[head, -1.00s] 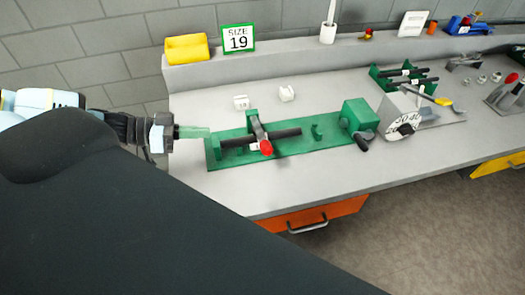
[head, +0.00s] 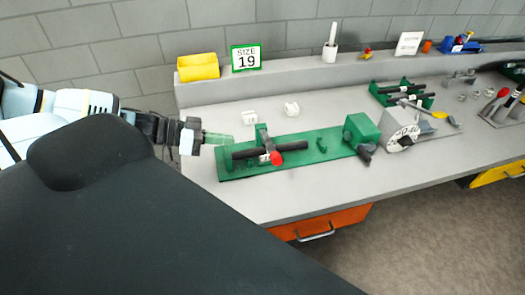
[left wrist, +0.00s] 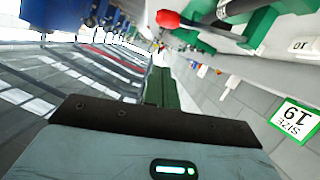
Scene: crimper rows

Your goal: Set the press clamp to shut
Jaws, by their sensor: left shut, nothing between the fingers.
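The press clamp is on a long green base plate (head: 318,152) on the bench. Its green arm crosses a black bar (head: 245,153) and ends in a red knob (head: 276,158) towards the front edge. The red knob also shows at the top of the left wrist view (left wrist: 167,18). A green block (head: 362,130) with a dark handle stands at the plate's right end. My left gripper (head: 226,139) is shut and empty, its green fingers at the plate's left end, left of the clamp arm. Its fingers point away in the left wrist view (left wrist: 160,88). I cannot tell whether they touch anything.
A "SIZE 19" sign (head: 246,57) and a yellow holder (head: 198,67) stand on the back ledge. A grey dial fixture (head: 404,137) stands to the right. My dark body hides the lower left.

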